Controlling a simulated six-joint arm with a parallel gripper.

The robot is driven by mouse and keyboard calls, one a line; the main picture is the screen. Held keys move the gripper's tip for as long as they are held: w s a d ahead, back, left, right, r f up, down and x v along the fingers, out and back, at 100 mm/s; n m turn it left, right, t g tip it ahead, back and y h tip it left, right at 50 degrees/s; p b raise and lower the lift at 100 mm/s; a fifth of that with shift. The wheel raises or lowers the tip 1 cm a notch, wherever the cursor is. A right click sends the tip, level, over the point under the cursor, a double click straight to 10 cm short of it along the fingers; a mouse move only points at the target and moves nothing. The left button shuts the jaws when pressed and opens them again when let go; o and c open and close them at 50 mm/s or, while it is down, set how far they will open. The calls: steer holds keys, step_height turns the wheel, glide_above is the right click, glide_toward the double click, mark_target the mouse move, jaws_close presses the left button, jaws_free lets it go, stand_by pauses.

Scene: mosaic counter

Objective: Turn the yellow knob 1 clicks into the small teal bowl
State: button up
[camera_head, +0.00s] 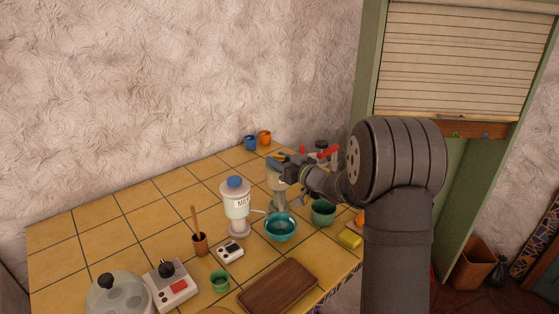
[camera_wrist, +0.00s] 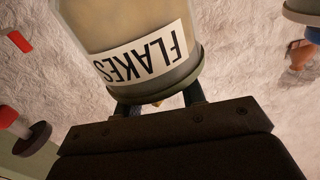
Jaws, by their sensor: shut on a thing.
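The flakes dispenser (camera_head: 273,180) stands at the back of the counter, partly behind my gripper. Its FLAKES label (camera_wrist: 143,55) is upside down in the wrist view. My gripper (camera_head: 281,160) is at the top of this dispenser, its jaws shut on the yellow knob. Only a small yellow bit of the knob (camera_wrist: 157,103) shows between the fingers in the wrist view; the rest is hidden. A teal bowl (camera_head: 281,237) stands on the counter in front of the dispenser, its inside looking empty. I cannot make out any flakes in it.
A milk dispenser (camera_head: 236,208) with a blue knob stands left of the bowl. A green bowl (camera_head: 322,216) and yellow sponge (camera_head: 349,239) are at right. A small scale-like device (camera_head: 230,252), green cup (camera_head: 220,283) and wooden board (camera_head: 277,287) lie in front. The left tiles are clear.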

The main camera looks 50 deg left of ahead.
steer(key=shift+r+m+t+h, duration=0.1)
steer(key=shift+m+t+h, duration=0.1)
steer(key=shift+m+t, duration=1.1)
steer(key=shift+r+m+t+h, duration=0.15)
steer(key=shift+m+t, duration=0.55)
steer(key=shift+t, duration=1.1)
steer(key=shift+f, duration=0.15)
steer(key=o, duration=1)
steer(key=shift+c, duration=0.2)
steer(key=shift+d, duration=0.1)
steer(key=v, duration=1.7)
steer(key=shift+s, duration=0.25)
